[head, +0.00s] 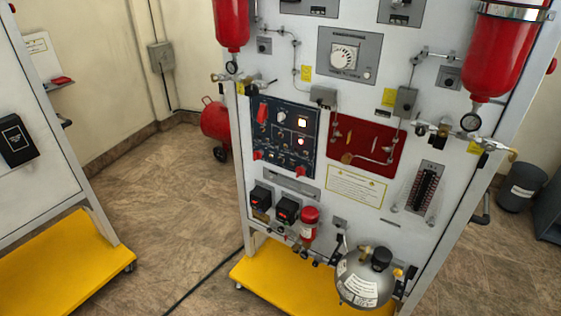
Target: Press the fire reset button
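The white trainer panel (275,70) stands upright on a yellow wheeled base. A dark blue control panel (285,134) is at its left middle. It carries a dial (282,116), a lit pale square (303,122), a glowing red round light (300,141) and several red parts, among them a red switch cover (262,112) at upper left. The labels are too small to read, so I cannot tell which control is the fire reset button. Neither of my grippers is in view, and nothing covers the blue panel.
Red cylinders (232,22) and (505,50) hang on both sides of the panel. A grey sphere tank (364,278) and the yellow base (270,284) jut out at the bottom. A second stand with a yellow base (66,262) is at left. Open floor (170,185) lies between.

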